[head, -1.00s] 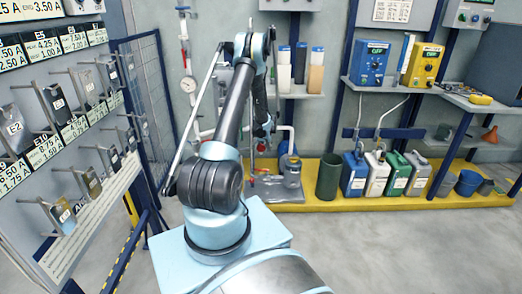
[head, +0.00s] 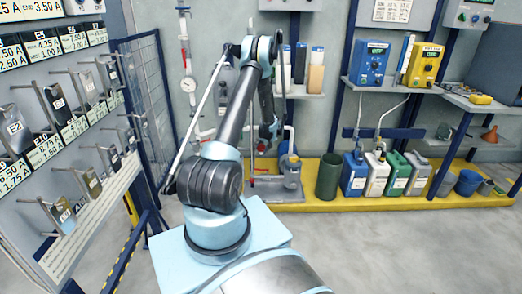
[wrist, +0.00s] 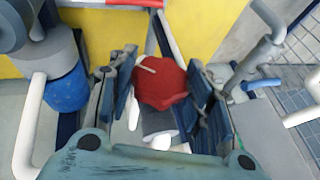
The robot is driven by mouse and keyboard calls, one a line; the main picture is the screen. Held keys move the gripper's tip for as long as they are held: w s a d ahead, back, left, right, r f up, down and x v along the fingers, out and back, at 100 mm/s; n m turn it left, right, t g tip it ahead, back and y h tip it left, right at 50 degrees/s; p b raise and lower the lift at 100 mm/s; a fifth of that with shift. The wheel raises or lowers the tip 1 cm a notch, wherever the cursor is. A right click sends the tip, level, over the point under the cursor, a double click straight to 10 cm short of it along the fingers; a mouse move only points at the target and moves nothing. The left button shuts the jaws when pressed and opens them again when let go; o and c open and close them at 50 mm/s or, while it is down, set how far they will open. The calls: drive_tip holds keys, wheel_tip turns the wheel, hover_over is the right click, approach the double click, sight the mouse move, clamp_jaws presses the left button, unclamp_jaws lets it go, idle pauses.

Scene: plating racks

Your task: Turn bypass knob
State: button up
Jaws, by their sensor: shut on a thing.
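The red knob (wrist: 162,84), with a pale pointer line on its top, sits between the fingers of my gripper (wrist: 162,100) in the wrist view. The blue-padded fingers are closed in on its left and right sides. A white fitting lies just below the knob. In the head view my gripper (head: 268,132) hangs low near the back wall, in front of the piping.
A blue cylinder (wrist: 67,90) stands left of the gripper in the wrist view, and a pipe with a blue lever handle (wrist: 262,84) stands right. In the head view a dark green bin (head: 329,176) and several canisters stand on the yellow platform (head: 400,203).

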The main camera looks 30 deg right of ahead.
drive_tip(key=shift+y, duration=0.4)
drive_tip(key=shift+t, duration=0.3)
drive_tip(key=o, duration=1.1)
drive_tip(key=v, duration=1.2)
